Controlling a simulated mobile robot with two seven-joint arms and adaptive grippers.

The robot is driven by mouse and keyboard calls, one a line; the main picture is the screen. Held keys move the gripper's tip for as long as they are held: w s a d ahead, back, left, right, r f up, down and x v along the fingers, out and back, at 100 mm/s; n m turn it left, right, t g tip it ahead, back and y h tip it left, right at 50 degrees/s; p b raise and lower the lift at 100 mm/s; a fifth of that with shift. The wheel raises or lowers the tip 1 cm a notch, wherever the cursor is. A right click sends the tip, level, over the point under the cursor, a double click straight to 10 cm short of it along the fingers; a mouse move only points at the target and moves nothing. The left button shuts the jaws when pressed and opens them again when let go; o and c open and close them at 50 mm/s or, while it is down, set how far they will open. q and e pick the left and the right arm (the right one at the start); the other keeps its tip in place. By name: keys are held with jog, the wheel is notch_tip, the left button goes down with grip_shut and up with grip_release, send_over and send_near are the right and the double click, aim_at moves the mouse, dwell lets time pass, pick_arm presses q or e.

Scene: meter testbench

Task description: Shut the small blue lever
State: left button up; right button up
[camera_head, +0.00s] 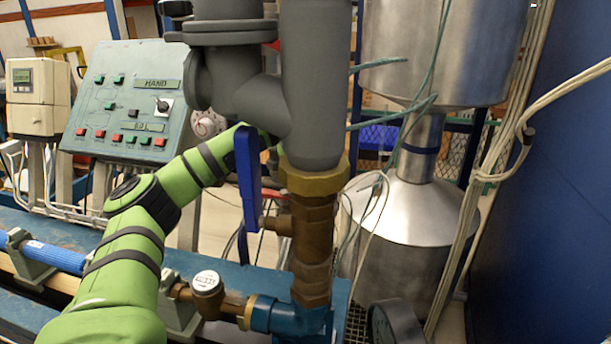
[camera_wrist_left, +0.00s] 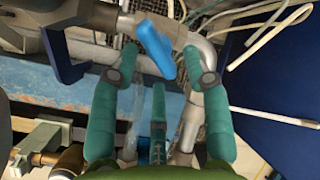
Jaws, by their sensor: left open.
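The small blue lever (camera_wrist_left: 157,48) shows in the left wrist view, tilted from upper left to lower right beside a grey pipe (camera_wrist_left: 185,35). My left gripper (camera_wrist_left: 160,60) is open, with one teal finger on each side of the lever. I cannot tell whether either finger touches it. In the head view my green left arm reaches behind the thick grey pipe, which hides the gripper and the small lever. A larger dark blue lever (camera_head: 247,178) hangs upright beside the brass pipe and also shows at the left wrist view's upper left (camera_wrist_left: 62,45). My right gripper is not in view.
The thick grey pipe (camera_head: 311,85) and brass fitting (camera_head: 312,235) stand close to the left arm. A control panel (camera_head: 125,100) is at left, a steel tank (camera_head: 415,240) at right. A dark blue wall (camera_head: 550,190) closes off the right side; loose cables hang before it.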

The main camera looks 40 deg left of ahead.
pick_arm(q)
jog(key=shift+f, duration=0.15)
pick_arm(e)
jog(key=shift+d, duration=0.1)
pick_arm(q)
grip_shut()
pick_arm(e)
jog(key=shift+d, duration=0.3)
pick_arm(q)
jog(key=shift+m, duration=0.4)
jog(key=shift+s+a+m, duration=0.1)
jog(key=shift+a+m, duration=0.15)
jog(key=shift+m, duration=1.75)
jog(key=shift+s+a+m, duration=0.1)
jog(key=shift+a+m, duration=0.1)
jog(key=shift+m, duration=1.8)
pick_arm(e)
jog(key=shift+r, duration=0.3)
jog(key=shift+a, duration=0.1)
pick_arm(q)
grip_release()
